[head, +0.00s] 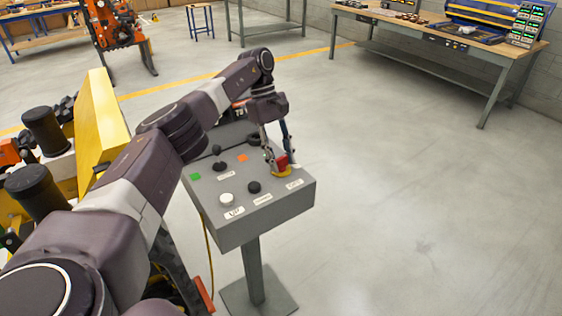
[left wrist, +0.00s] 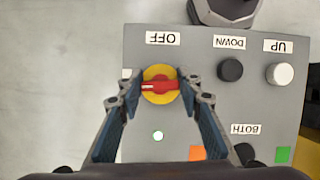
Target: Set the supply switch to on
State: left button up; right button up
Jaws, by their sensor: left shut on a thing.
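The supply switch is a red handle (head: 282,161) on a yellow disc, at the right of a grey control box's top. It also shows in the left wrist view (left wrist: 160,86), its handle lying crosswise with a white mark at its left end. An OFF label (left wrist: 163,38) sits beside it. A small white label at the disc's left is mostly hidden by a finger. My left gripper (head: 278,153) points down at the switch, its two fingers on either side of the red handle, shut on it. My right gripper is not in view.
The grey control box (head: 250,222) stands on a post and carries black knobs (left wrist: 231,70), a white knob (left wrist: 279,74) and green and orange squares. A lit white spot (left wrist: 158,135) shows near the switch. Yellow machinery (head: 98,120) stands left. Floor to the right is clear.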

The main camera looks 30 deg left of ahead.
aim_at(281, 158)
pick_arm(q)
jog(key=shift+w+m, duration=0.1)
jog(key=shift+m, duration=0.5)
jog(key=o, duration=1.2)
jog(key=shift+c, duration=0.2)
notch_tip(281, 158, up, 10)
jog(key=shift+r, duration=0.1)
